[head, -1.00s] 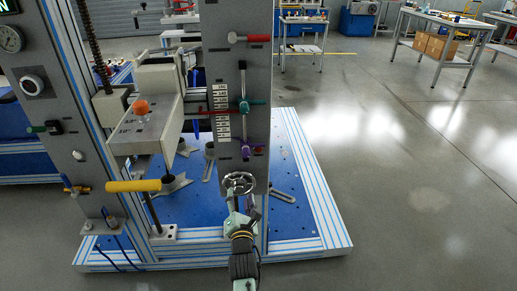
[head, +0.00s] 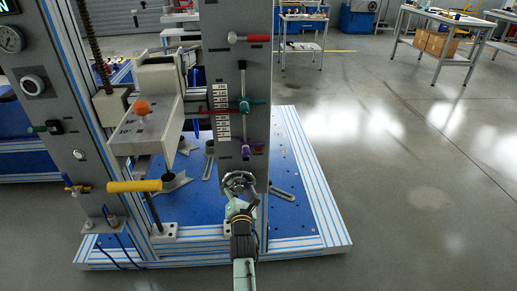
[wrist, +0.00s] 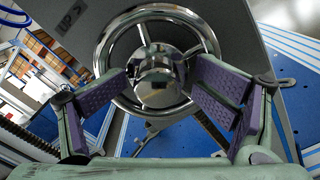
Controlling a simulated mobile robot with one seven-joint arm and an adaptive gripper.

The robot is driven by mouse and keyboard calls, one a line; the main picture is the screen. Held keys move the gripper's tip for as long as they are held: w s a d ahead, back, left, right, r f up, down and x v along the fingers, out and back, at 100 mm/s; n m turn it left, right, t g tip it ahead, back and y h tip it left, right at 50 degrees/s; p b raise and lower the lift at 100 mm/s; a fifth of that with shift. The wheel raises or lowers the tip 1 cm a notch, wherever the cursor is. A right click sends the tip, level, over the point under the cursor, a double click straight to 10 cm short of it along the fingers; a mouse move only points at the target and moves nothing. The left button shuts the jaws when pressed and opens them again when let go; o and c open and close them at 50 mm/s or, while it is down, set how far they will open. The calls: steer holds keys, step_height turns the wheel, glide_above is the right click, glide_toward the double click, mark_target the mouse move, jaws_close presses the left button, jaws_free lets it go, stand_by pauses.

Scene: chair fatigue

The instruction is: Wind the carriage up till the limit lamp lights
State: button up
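The chrome handwheel (head: 238,182) sits low on the grey upright panel. It fills the top middle of the wrist view (wrist: 160,14), with spokes and a round hub. My gripper (wrist: 161,76) is open, with its purple-padded fingers on either side of the hub; I cannot tell whether they touch it. In the head view my gripper (head: 240,195) is at the wheel and partly covers it. The grey carriage (head: 147,127) with an orange knob stands left of the scale (head: 222,120). A small pale round fitting (head: 79,155) is on the left panel; I cannot tell whether it is the limit lamp or lit.
A yellow bar handle (head: 134,186) juts out at lower left. Purple (head: 247,149), teal (head: 245,105) and red (head: 250,38) handles are on the panel above the wheel. The blue base plate (head: 293,170) lies below. The floor to the right is clear.

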steer(key=shift+a+r, duration=0.15)
steer(key=shift+r, duration=0.1)
steer(key=c, duration=0.7)
steer(key=m, duration=0.3)
steer(key=shift+m, duration=1.7)
steer(key=shift+m+b, duration=0.4)
steer(key=shift+m, duration=0.5)
steer(key=m, duration=0.4)
steer(key=shift+m, duration=0.3)
steer(key=shift+m, duration=0.7)
steer(key=m, duration=0.4)
steer(key=shift+m+b, duration=0.4)
